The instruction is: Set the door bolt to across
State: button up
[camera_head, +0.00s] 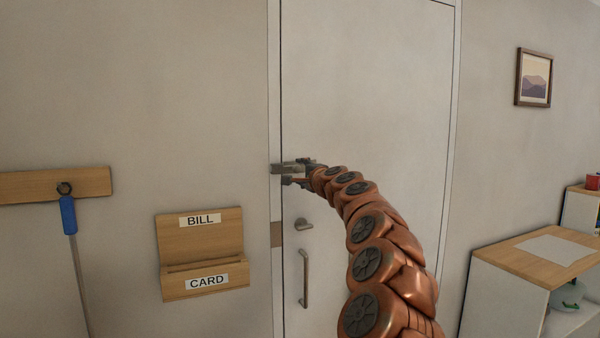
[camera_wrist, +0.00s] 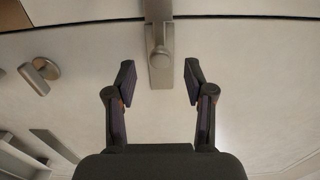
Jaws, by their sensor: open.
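The metal door bolt (camera_head: 279,168) is fixed high on the left edge of the white door (camera_head: 370,90), mostly behind my gripper (camera_head: 298,174). In the wrist view the bolt's plate (camera_wrist: 160,76) and round knob (camera_wrist: 159,53) show at top centre. Metal reaches over the dark door gap there, but I cannot tell whether it is the sliding bar or a separate keeper. My gripper (camera_wrist: 159,78) is open and empty, its two fingers apart on either side of the plate in the picture. I see no clear contact with the bolt.
A lever handle (camera_head: 303,224) and a long pull handle (camera_head: 305,279) sit below on the door. A wooden BILL/CARD holder (camera_head: 200,249) and a rail (camera_head: 30,187) with a hanging blue-handled tool (camera_head: 69,216) are left. A wood-topped cabinet (camera_head: 515,258) stands right.

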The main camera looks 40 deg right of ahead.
jog(key=v, duration=0.7)
dwell(0.3)
dwell(0.5)
